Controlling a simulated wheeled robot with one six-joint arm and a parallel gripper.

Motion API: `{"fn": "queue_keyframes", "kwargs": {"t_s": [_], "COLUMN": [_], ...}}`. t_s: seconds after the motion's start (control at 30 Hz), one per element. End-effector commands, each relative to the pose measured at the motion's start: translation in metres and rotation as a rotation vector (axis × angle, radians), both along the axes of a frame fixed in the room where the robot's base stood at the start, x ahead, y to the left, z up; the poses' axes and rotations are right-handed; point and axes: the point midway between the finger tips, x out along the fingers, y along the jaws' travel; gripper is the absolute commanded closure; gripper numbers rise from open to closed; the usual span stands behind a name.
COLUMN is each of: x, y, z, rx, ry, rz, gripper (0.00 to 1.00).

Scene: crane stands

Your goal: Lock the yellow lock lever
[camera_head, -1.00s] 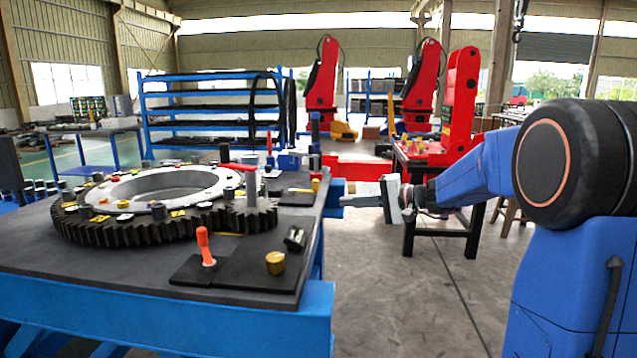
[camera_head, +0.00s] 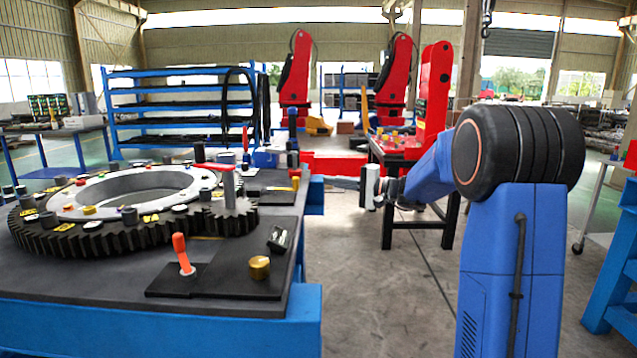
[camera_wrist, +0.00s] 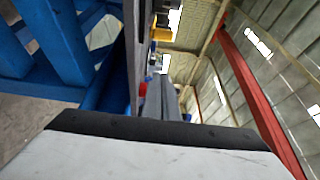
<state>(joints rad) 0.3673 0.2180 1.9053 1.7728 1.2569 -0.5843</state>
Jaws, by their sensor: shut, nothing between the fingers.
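A small yellow lever (camera_head: 295,183) stands at the right end of a black plate (camera_head: 262,190), near the far right edge of the dark table. It is small here, and its exact position is hard to tell. My gripper (camera_head: 332,182) is shut and empty. It points left, just off the right side of the table, apart from the lever in the picture; the depth gap is unclear. In the wrist view, the pale gripper body fills the bottom, with the grey fingers (camera_wrist: 164,98) beyond it. A yellow thing (camera_wrist: 162,34) shows there past the fingers; I cannot tell if it is the lever.
A large dark gear ring (camera_head: 130,232) covers much of the table. An orange lever (camera_head: 182,253) and a brass knob (camera_head: 260,267) stand on a nearer black plate. A blue table frame (camera_head: 305,322) edges the right side. Floor to its right (camera_head: 380,290) is clear.

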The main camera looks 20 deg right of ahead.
Motion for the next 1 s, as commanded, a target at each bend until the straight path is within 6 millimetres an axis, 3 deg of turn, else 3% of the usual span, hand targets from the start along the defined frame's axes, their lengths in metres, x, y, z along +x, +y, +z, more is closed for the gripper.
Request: {"fn": "queue_keyframes", "kwargs": {"t_s": [0.6,1.0], "x": [0.063,0.028], "y": [0.071,0.084], "z": [0.000,0.000], "rx": [0.000,-0.001], "ry": [0.000,0.001], "rz": [0.003,0.001], "gripper": [1.00,1.00]}}
